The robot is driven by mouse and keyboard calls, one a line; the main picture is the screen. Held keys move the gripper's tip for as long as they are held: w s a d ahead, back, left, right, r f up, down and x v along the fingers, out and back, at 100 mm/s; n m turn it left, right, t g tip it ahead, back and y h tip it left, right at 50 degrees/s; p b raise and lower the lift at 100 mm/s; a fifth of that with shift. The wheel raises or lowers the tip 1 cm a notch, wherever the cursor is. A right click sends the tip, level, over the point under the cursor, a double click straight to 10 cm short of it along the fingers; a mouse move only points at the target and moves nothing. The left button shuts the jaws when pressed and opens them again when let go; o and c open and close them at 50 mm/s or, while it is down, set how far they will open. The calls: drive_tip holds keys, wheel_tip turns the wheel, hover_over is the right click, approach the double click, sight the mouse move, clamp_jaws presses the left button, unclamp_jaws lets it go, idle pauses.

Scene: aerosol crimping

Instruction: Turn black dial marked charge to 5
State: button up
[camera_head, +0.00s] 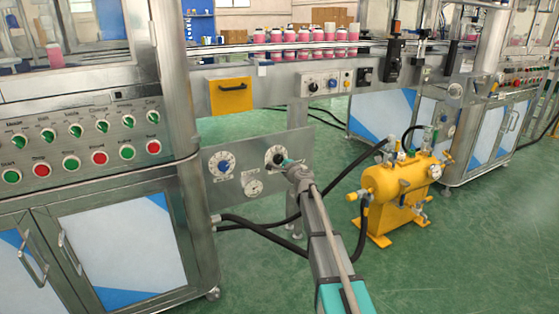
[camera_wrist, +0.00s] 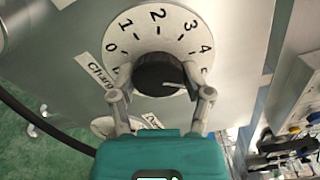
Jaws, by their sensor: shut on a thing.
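The black dial (camera_wrist: 160,72) sits on a round white scale plate (camera_wrist: 158,17) with numbers around its upper edge, 0 at left through 4 at right. A partly cut label reading "Charg" (camera_wrist: 96,72) is left of it. A light pointer line on the dial points right, below the 4; the number there is hard to read. My gripper (camera_wrist: 160,92) is shut on the dial, one finger on each side of its lower part. In the head view, my gripper (camera_head: 285,162) reaches the black dial (camera_head: 274,154) at the right of the grey panel.
A blue-centred dial (camera_head: 221,163) is left on the same panel, with a round gauge (camera_head: 253,187) between and below. A yellow tank (camera_head: 395,188) with black hoses stands right of my arm. Green floor is open at the lower right.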

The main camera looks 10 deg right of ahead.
drive_tip(key=shift+w+a, duration=0.15)
drive_tip(key=shift+a, duration=0.1)
drive_tip(key=o, duration=1.1)
drive_tip(key=shift+f, duration=0.1)
drive_tip(key=shift+d, duration=0.1)
drive_tip(key=v, duration=1.2)
